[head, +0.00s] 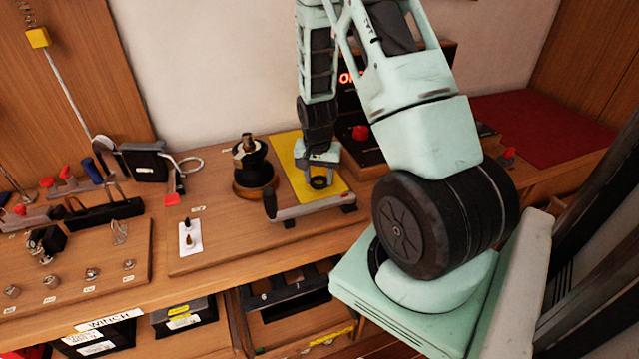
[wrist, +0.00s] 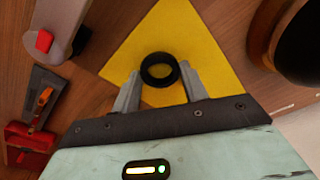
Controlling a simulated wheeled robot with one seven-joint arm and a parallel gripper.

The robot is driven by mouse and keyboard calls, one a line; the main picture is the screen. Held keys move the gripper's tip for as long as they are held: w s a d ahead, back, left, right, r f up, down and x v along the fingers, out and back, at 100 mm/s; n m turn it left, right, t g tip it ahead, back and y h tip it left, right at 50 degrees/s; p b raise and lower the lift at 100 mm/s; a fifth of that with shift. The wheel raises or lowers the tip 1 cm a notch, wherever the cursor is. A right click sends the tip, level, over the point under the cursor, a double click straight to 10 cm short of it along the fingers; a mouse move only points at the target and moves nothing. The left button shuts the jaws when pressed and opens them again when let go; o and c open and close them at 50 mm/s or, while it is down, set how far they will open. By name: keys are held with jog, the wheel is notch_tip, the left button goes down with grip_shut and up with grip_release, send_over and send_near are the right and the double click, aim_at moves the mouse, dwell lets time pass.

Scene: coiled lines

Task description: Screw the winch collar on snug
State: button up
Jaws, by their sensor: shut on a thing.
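The collar, a black ring (head: 319,183), is between the fingers of my gripper (head: 320,177) over the yellow mat (head: 292,173). In the wrist view my gripper (wrist: 161,78) is shut on the ring (wrist: 146,71), one finger on each side. I cannot tell whether the ring touches the mat. The winch (head: 249,165), a black drum on a bronze base with a metal post on top, stands left of my gripper in the head view. In the wrist view its dark body (wrist: 303,45) is at the upper right, apart from the ring.
A grey winch handle (head: 312,209) with a black grip lies just in front of the mat. A white plate (head: 189,239) with two small dark pegs lies left. A box with a red knob (head: 361,132) stands behind. Tools and fittings crowd the far left board.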

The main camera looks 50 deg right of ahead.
jog(key=shift+r, duration=0.2)
jog(key=shift+r+p, duration=1)
jog(key=shift+r, duration=0.1)
